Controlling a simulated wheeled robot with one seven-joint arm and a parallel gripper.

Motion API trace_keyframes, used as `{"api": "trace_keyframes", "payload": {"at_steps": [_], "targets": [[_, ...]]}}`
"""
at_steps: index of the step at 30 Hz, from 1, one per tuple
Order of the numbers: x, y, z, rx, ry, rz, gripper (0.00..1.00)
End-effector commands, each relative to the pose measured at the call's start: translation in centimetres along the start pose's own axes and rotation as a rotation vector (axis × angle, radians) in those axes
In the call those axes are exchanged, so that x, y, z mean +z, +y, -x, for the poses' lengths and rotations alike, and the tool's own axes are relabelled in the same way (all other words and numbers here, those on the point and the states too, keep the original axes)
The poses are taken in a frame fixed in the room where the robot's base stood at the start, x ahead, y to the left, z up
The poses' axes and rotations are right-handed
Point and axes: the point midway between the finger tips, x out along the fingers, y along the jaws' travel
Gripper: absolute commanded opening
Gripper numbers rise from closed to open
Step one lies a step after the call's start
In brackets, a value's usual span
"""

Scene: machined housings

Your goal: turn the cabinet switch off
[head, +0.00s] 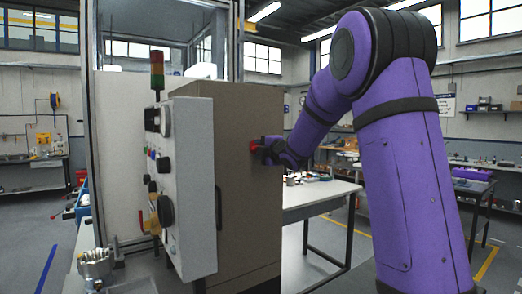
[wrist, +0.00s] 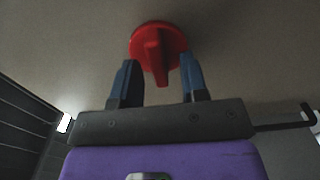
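The cabinet (head: 245,170) is a tan box with a light grey control panel on its left face. Its switch (head: 256,147) is a red rotary knob on the side facing my arm. In the wrist view the red switch (wrist: 158,42) has a round base and a raised grip bar that points down toward my gripper, slightly tilted. My gripper (wrist: 158,75) is open, with one dark finger on each side of the bar's lower end. Gaps show between the fingers and the bar. In the head view my gripper (head: 268,149) is small and close to the knob.
A black handle (head: 218,208) runs down the cabinet near its front edge. A signal tower (head: 157,70) stands on top. A white worktable (head: 318,194) with small parts stands behind. In the wrist view a dark bent handle (wrist: 300,120) is at the right.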

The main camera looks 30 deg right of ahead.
Motion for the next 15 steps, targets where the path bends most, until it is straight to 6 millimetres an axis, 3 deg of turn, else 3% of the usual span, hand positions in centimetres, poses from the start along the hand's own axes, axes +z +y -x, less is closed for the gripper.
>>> {"api": "trace_keyframes", "payload": {"at_steps": [7,15], "targets": [[0.1,0.1,1.1,0.0,-0.001,-0.001,0.4],[0.1,0.1,6.0,0.002,-0.002,-0.001,0.4]]}}
